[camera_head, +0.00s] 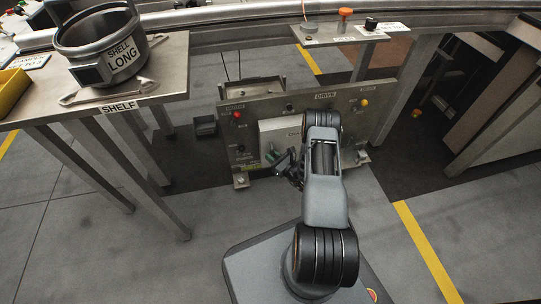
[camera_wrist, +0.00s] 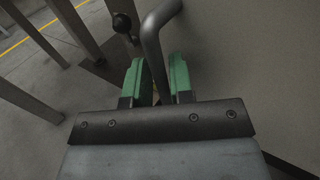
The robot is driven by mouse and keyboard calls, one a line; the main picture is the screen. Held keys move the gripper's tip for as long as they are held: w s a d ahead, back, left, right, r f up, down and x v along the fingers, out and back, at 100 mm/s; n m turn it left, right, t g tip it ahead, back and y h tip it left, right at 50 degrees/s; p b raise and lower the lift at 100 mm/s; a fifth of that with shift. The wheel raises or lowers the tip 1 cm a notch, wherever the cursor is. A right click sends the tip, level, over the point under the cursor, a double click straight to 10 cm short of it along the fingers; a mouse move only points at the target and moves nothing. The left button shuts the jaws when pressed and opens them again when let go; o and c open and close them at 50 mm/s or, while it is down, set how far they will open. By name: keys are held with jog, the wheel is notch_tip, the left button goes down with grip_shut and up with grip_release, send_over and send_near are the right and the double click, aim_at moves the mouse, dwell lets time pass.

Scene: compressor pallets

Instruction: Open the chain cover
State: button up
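The chain cover (camera_head: 271,132) is a pale box front on the upright metal panel marked DRIVE (camera_head: 215,130). My arm hides its right part. My gripper (camera_head: 274,158) is at the cover's lower front, its fingers small and partly hidden there. In the wrist view my gripper (camera_wrist: 158,78) has two green fingers with a bent grey bar handle (camera_wrist: 153,40) running down between them. The pale surface (camera_wrist: 250,60) fills the right side behind the handle. The gap around the bar is narrow, and I cannot tell whether both fingers press on it.
A dark ball knob (camera_wrist: 122,22) stands left of the handle. On the panel are a red knob (camera_head: 237,115) and a yellow knob (camera_head: 364,102). A shelf table (camera_head: 165,75) with a dark shell (camera_head: 100,45) stands at left.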

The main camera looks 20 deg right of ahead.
jog(key=shift+d, duration=0.1)
jog(key=shift+c, duration=0.3)
grip_shut()
jog(key=shift+s, duration=0.1)
